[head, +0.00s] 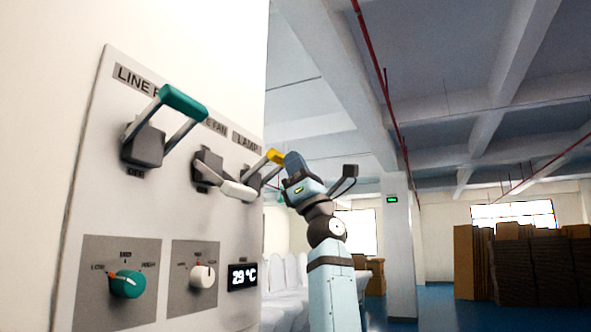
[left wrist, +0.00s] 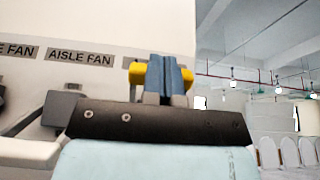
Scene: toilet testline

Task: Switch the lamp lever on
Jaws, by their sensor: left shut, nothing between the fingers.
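The lamp lever has a yellow handle (head: 275,157) and sits below the LAMP label at the right of the wall panel (head: 85,212). Its handle stands out from the panel and points upward. My left gripper (head: 291,163) is at the right of this handle, very close to it. In the left wrist view the blue-grey fingers (left wrist: 165,76) are closed together across the middle of the yellow handle (left wrist: 137,73), which shows on both sides of them. Whether they touch it cannot be told. My right gripper is not in view.
A teal-handled lever (head: 184,102) is raised at the panel's left. A white-handled lever (head: 238,190) points lower beside the lamp lever. Below are a teal knob (head: 127,284), a white knob (head: 202,276) and a temperature display (head: 243,277). Open room lies to the right.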

